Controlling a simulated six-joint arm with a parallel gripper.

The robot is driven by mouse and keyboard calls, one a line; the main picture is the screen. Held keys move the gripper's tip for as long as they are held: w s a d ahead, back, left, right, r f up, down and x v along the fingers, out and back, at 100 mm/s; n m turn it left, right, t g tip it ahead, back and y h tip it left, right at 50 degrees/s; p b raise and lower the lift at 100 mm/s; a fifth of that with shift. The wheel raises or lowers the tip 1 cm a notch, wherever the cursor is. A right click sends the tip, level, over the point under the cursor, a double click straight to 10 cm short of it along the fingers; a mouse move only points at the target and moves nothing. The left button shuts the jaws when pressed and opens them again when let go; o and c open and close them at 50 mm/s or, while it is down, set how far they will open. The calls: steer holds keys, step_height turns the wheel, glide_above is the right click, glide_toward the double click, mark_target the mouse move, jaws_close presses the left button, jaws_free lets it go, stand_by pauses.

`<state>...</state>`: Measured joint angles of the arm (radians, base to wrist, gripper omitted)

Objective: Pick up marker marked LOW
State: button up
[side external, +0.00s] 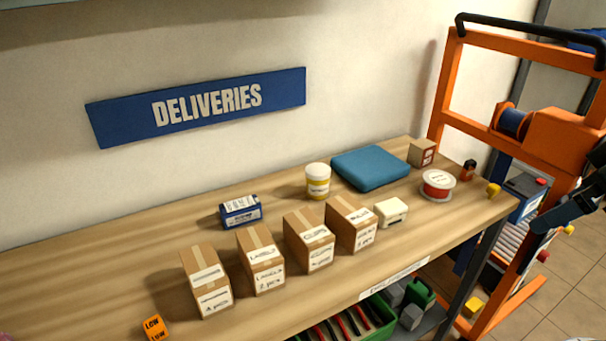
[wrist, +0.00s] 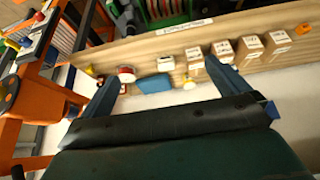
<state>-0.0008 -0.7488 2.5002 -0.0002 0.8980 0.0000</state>
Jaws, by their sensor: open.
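The marker marked LOW (side external: 154,328) is a small orange block with black lettering. It lies on the wooden shelf at the bottom left of the side view, in front of the leftmost carton. In the wrist view it is the small orange piece (wrist: 304,29) at the upper right, its lettering too small to read. My gripper (side external: 545,222) shows partly at the right edge of the side view, past the shelf's right end and far from the marker. In the wrist view my gripper (wrist: 162,70) has its two fingers wide apart with nothing between them.
Several cartons (side external: 262,262) stand in a row beside the marker. A blue box (side external: 240,211), a white-and-yellow tub (side external: 318,181), a blue folded pad (side external: 370,168) and a red-and-white spool (side external: 437,185) share the shelf. An orange frame (side external: 440,95) rises at the shelf's right end.

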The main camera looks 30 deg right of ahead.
steer(key=c, duration=1)
steer(key=shift+o, duration=0.2)
steer(key=w+a+r+n+y, duration=0.1)
steer(key=w+a+r+n, duration=0.2)
steer(key=w+a, duration=0.3)
steer(key=w+a+r+n+y, duration=0.1)
steer(key=w+a+r+n, duration=0.2)
steer(key=w, duration=0.5)
steer(key=w+a+f+n+g+y, duration=0.15)
steer(key=w+a+n, duration=0.35)
steer(key=w+a, duration=0.55)
steer(key=a+f+n+g, duration=0.1)
steer(key=a+f+n, duration=0.2)
steer(key=a, duration=0.7)
steer(key=w+a+f+n+g+y, duration=0.1)
steer(key=a+f+n, duration=0.2)
steer(key=a+f, duration=0.4)
steer(key=w+a+f+n+g, duration=0.1)
steer(key=a+f, duration=0.4)
steer(key=a, duration=0.7)
steer(key=shift+w+a+f+n, duration=0.25)
steer(key=shift+a+f+n, duration=0.1)
steer(key=shift+n, duration=0.55)
